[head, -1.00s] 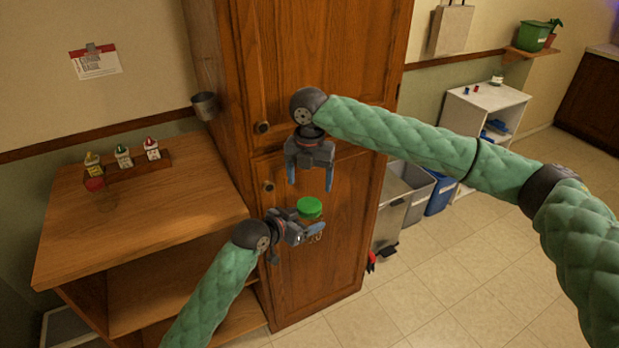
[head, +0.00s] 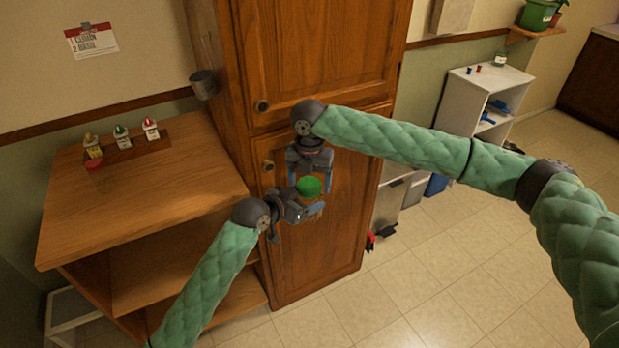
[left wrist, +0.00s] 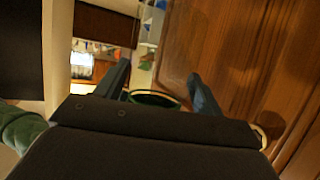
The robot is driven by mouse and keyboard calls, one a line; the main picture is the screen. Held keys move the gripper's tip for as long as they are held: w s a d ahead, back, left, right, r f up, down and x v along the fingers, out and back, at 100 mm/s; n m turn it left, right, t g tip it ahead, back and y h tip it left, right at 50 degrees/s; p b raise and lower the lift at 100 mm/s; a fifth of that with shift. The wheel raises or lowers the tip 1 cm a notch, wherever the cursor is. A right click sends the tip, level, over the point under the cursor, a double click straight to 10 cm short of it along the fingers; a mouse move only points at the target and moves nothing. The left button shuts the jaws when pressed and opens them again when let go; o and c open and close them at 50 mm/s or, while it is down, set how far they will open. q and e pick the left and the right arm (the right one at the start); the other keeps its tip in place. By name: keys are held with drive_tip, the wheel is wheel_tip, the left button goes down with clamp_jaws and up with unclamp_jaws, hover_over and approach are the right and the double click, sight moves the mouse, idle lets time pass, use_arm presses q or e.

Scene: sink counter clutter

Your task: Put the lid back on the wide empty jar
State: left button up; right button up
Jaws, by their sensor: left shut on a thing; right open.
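My left gripper (head: 312,212) is shut on a jar with a bright green lid (head: 309,187), held in the air in front of the wooden cabinet. The jar's body is mostly hidden by the gripper. In the left wrist view a dark green round rim (left wrist: 153,98) shows between the two fingers. My right gripper (head: 309,180) points down from above, open, with its blue fingers on either side of the green lid; I cannot tell whether they touch it. A small clear jar (head: 499,59) stands on the white shelf unit at the right; its top is too small to make out.
The wooden cabinet (head: 330,235) stands close behind both grippers. A wooden counter (head: 150,210) at the left bears a rack (head: 137,149) of small bottles with coloured caps and a red piece (head: 94,165). The white shelf unit (head: 462,100) and bins stand right. Open floor lies in front.

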drive_tip(key=c, duration=1)
